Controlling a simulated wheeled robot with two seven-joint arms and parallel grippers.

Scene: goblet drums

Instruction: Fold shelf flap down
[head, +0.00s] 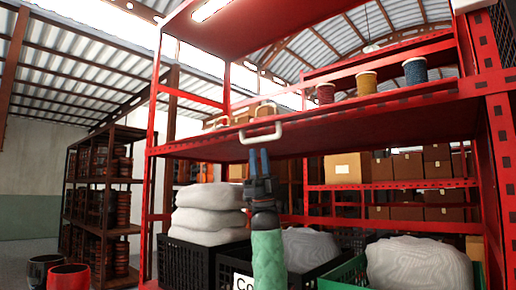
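The red shelf flap (350,124) spans the red rack at about mid-height, and I see its underside and front edge. It looks raised, roughly level. A pale U-shaped handle (261,133) is on its front edge, left of centre. My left gripper (259,152) points upward just below the handle, at the end of my green-sleeved arm. Its two dark blue fingers stand slightly apart with nothing seen between them. The fingertips look close under the handle; contact cannot be told. My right gripper is not in view.
Three thread spools (367,82) stand above the flap at the right. Below are white sacks (209,209) on a black crate (190,262) and a green crate (347,276) with a pale sack. A red upright (497,150) bounds the right. Red and black drums (69,277) stand lower left.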

